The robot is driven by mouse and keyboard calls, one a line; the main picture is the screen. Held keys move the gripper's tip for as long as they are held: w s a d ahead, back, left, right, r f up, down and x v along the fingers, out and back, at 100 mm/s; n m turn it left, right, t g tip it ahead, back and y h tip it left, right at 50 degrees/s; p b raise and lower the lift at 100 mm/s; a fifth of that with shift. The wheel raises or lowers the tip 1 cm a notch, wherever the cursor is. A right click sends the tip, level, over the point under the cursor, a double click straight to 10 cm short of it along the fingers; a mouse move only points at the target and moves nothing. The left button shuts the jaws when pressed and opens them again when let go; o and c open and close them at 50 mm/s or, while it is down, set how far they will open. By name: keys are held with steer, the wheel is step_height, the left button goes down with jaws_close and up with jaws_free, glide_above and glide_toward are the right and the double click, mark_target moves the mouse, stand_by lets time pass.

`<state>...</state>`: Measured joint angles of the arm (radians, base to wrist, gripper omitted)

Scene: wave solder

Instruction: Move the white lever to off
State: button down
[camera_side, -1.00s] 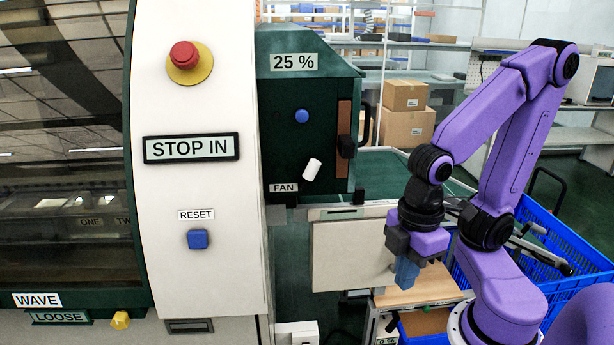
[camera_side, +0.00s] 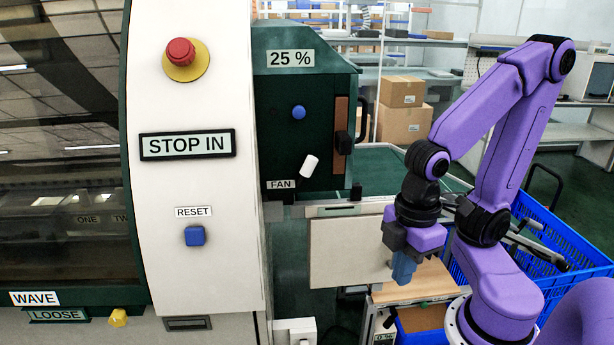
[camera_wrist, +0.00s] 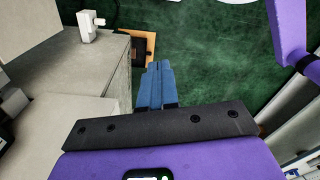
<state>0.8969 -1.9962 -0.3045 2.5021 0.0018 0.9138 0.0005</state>
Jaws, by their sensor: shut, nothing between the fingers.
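A short white lever (camera_side: 310,166) sits on the dark green panel of the machine in the side view, right of and above the FAN label (camera_side: 281,185). It leans, its top tilted to the right. My gripper (camera_side: 403,278) is to the right of and below it, well apart, pointing down. Its blue fingers are together and empty; they also show closed in the wrist view (camera_wrist: 159,70). The lever on the panel is not identifiable in the wrist view.
A red stop button (camera_side: 180,52) and blue reset button (camera_side: 195,236) are on the white housing. A blue crate (camera_side: 560,245) stands behind my arm. A white fitting (camera_wrist: 88,25) shows in the wrist view.

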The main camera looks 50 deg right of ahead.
steer(key=c, duration=1.3)
jaws_free()
steer(key=o, duration=0.5)
steer(key=w+h, duration=0.1)
steer(key=w+d+n+h, duration=0.1)
steer(key=h, duration=0.1)
steer(key=w+f+h, duration=0.1)
steer(key=w, duration=0.1)
steer(key=shift+w+d+n, duration=0.1)
steer(key=shift+d+n, duration=0.2)
steer(key=shift+d, duration=0.05)
steer(key=shift+c, duration=0.2)
steer(key=n+t+h, duration=0.5)
steer(key=t+h, duration=0.5)
steer(key=h, duration=0.1)
glide_toward(308, 170)
steer(key=x, duration=0.9)
steer(key=shift+a, duration=0.1)
jaws_close()
